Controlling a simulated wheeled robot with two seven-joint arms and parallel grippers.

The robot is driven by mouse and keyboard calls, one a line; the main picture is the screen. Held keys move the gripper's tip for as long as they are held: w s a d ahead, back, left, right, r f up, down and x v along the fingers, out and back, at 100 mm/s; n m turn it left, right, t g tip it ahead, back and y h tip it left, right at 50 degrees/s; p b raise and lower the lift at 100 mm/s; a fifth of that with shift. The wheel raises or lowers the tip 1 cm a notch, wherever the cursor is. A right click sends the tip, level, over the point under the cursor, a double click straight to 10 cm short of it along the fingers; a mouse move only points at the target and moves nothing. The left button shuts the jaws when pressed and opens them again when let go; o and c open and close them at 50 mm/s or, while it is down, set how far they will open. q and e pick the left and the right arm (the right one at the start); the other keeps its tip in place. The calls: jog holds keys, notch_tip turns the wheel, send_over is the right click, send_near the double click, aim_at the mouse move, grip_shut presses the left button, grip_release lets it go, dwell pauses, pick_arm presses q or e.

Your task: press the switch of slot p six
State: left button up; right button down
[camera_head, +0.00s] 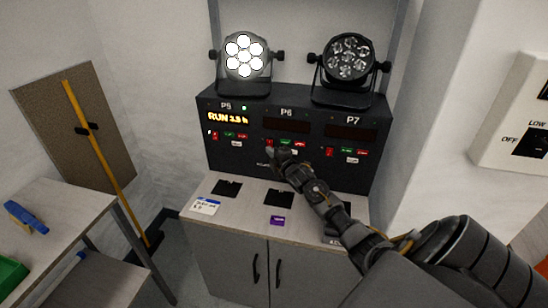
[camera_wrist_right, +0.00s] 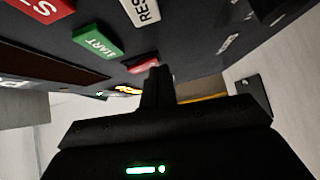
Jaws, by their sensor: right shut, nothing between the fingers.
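The control panel (camera_head: 239,161) has sections P5, P6 and P7. Section P6 (camera_head: 286,113) has a dark display (camera_head: 286,127), a red switch (camera_head: 269,142) at its left, a green start button (camera_head: 285,142) and a red stop button (camera_head: 300,144). My right gripper (camera_head: 277,153) is shut and empty, just below the P6 switch in the head view. In the right wrist view, the closed fingertips (camera_wrist_right: 158,72) are beside the red switch (camera_wrist_right: 145,65) and partly cover it; I cannot tell whether they touch. The start button (camera_wrist_right: 98,42) shows there too. My left gripper is out of view.
A lit lamp (camera_head: 244,57) stands above P5, whose display (camera_head: 228,118) glows yellow. An unlit lamp (camera_head: 348,58) stands above P7; no lamp stands above P6. The counter below holds black pads (camera_head: 278,199), a purple item (camera_head: 277,220) and a white card (camera_head: 205,206).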

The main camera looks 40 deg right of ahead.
jog(key=s+a, duration=0.2)
jog(key=s, duration=0.4)
jog(key=s+a+f+b, duration=0.1)
jog(key=s+a, duration=0.1)
jog(key=s, duration=0.4)
jog(key=shift+a+f, duration=0.3)
jog(key=shift+a, duration=0.1)
